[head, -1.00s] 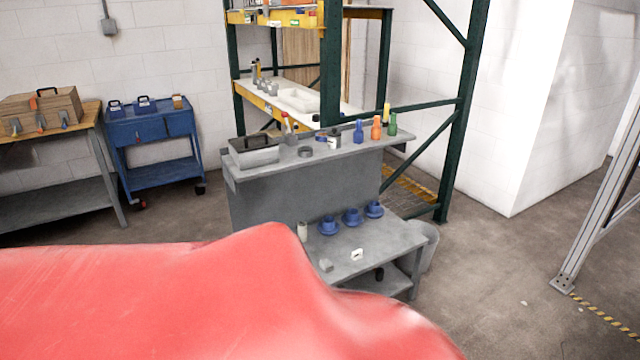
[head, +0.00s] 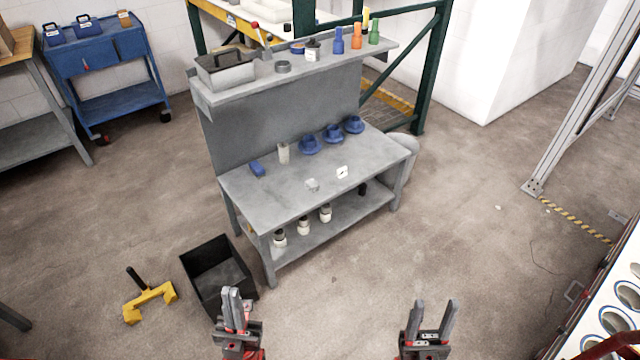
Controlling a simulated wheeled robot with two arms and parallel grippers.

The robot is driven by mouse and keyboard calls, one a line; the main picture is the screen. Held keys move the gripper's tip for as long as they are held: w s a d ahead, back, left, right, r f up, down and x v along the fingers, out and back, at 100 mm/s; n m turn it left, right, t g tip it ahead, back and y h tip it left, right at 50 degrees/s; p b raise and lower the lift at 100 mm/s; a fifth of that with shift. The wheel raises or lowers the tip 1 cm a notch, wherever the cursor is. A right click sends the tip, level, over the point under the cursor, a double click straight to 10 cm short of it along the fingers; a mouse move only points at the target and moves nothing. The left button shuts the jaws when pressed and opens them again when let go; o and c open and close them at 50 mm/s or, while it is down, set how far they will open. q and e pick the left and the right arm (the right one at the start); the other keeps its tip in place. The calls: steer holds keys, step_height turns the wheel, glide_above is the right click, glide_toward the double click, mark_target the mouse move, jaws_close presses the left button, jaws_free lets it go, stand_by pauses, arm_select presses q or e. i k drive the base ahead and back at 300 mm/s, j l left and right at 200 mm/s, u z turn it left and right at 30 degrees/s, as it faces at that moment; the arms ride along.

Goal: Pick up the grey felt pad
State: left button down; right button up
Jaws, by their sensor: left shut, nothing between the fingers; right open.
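A small light grey piece (head: 312,185) lies on the lower top of the grey workbench (head: 270,196), near its front edge. It may be the grey felt pad, but it is too small to be sure. My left gripper (head: 232,291) is shut and empty at the bottom of the head view, in front of the bench. My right gripper (head: 435,303) is open and empty, further right at the bottom. Both are apart from the bench and the grey piece.
The bench also holds a white piece (head: 342,172), a blue block (head: 257,168), a pale cylinder (head: 283,153) and blue round parts (head: 333,134). A black bin (head: 218,275) and yellow tool (head: 150,300) are on the floor at left.

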mark_target(311, 185)
steer(key=u, duration=0.15)
steer(key=z, duration=2.3)
steer(key=u, duration=2.3)
steer(key=i+l+u, duration=0.35)
steer(key=i, duration=0.25)
steer(key=i+l+u, duration=0.4)
steer(key=i+l, duration=0.15)
steer(key=i+l+u, duration=0.35)
steer(key=l, duration=0.45)
steer(key=i+j, duration=0.05)
steer(key=i, duration=0.05)
